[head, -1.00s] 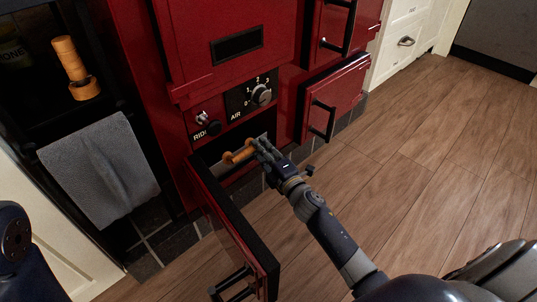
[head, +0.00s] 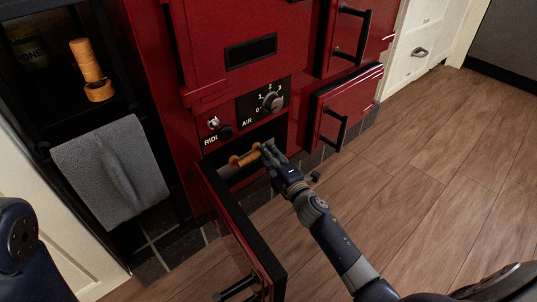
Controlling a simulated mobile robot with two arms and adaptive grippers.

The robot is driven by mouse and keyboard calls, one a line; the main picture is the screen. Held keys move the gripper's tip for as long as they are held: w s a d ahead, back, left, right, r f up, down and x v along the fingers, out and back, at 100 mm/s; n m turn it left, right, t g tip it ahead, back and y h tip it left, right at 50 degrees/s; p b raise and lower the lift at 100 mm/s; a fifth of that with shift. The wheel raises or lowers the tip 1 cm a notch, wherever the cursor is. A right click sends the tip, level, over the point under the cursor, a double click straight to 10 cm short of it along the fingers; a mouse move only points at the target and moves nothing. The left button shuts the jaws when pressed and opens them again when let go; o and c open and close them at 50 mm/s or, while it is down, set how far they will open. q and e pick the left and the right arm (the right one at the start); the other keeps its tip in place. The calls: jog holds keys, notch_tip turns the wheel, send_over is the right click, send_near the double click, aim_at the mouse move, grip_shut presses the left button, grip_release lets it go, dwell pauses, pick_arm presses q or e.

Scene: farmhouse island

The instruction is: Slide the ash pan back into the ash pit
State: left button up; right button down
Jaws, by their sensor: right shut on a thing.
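The ash pit (head: 272,132) is the dark low opening in the red stove, below the air dial. The ash pan (head: 227,172) shows as a grey metal front inside the opening. Its wooden handle (head: 241,161) faces out. My right gripper (head: 266,153) is shut on the right end of the handle, and its fingers partly cover it. The pan's body behind the front is hidden. The ash pit door (head: 236,232) hangs open toward me on the left. My left gripper is out of view.
A red stove door (head: 340,107) with a black handle stands ajar right of the pit. The riddling knob (head: 224,132) and air dial (head: 272,102) sit above. A grey towel (head: 112,170) hangs at left. The wooden floor (head: 440,170) at right is clear.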

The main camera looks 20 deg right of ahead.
jog(key=c, duration=1.4)
grip_release()
jog(key=shift+o, duration=0.2)
jog(key=s+d, duration=0.1)
jog(key=s, duration=1.1)
jog(key=shift+d+f, duration=0.2)
jog(key=shift+f, duration=0.05)
